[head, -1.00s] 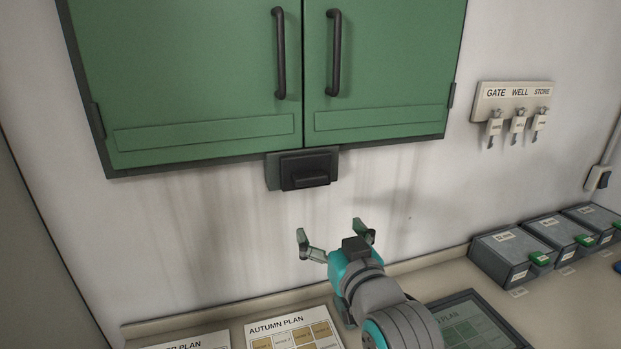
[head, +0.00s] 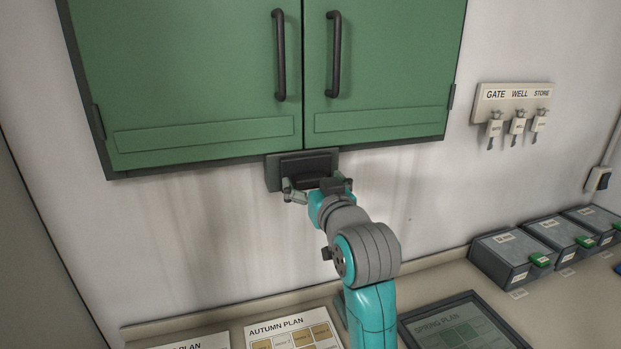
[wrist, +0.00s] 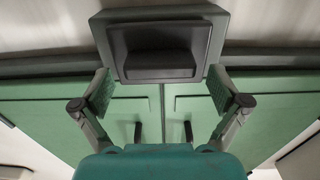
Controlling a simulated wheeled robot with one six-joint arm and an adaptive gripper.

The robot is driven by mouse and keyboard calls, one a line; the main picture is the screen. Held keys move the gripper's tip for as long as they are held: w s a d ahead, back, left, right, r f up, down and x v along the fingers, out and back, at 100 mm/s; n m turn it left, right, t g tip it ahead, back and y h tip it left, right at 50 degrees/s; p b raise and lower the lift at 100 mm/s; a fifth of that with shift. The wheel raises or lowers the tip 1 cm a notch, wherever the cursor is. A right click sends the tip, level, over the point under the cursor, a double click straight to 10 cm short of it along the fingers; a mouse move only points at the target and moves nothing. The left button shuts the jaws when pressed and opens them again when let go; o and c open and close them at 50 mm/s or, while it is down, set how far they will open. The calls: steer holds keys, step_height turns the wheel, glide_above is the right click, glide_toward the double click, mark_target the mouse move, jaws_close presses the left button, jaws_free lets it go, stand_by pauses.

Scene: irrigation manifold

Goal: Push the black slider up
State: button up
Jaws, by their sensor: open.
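The black slider (head: 309,166) sits on a dark grey plate (head: 273,174) at the bottom edge of the green double-door cabinet (head: 215,90), in the middle. In the head view my gripper (head: 317,185) is at the slider's lower part, with a finger toward each side. It hides part of the slider. In the wrist view my gripper (wrist: 161,90) is open and empty, and the slider (wrist: 160,62) shows at the top centre between the line of the two fingers. I cannot tell whether they touch it.
Two dark door handles (head: 334,55) stick out above. A key rack (head: 515,95) hangs at right. On the counter below are plan sheets (head: 290,335), a framed spring plan (head: 465,325) and grey boxes (head: 512,255). The wall beside the gripper is clear.

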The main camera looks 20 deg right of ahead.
mark_target(311, 177)
steer(key=shift+w, duration=0.9)
steer(key=c, duration=1.7)
steer(key=shift+r, duration=2.6)
steer(key=o, duration=1.5)
steer(key=shift+o, duration=1)
steer(key=shift+f, duration=0.1)
